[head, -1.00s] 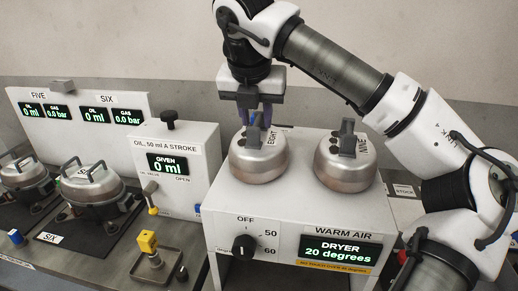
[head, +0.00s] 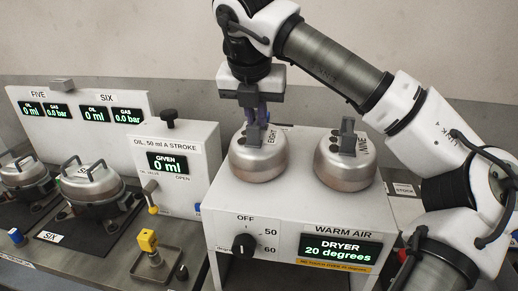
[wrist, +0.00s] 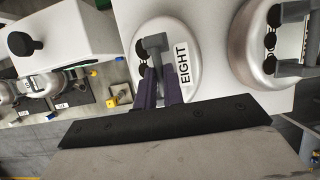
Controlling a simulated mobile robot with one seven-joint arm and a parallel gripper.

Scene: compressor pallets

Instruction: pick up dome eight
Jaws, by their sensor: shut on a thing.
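Dome eight (head: 258,160) is a silver metal dome with an EIGHT label and a grey block handle on top. It sits on the white dryer (head: 218,207), at the left of its top. In the wrist view dome eight (wrist: 190,80) lies directly below my gripper. My gripper (head: 257,118) points down with its purple fingers shut on the handle of dome eight. It also shows in the wrist view (wrist: 160,88), with the fingers on either side of the handle. The fingertips are partly hidden by the handle.
Dome nine (head: 345,168) stands close to the right on the dryer. The oil unit (head: 195,150) with a black knob stands close to the left. Further left are two lidded silver pots, one of them pot six (head: 92,183). My arm spans the right side.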

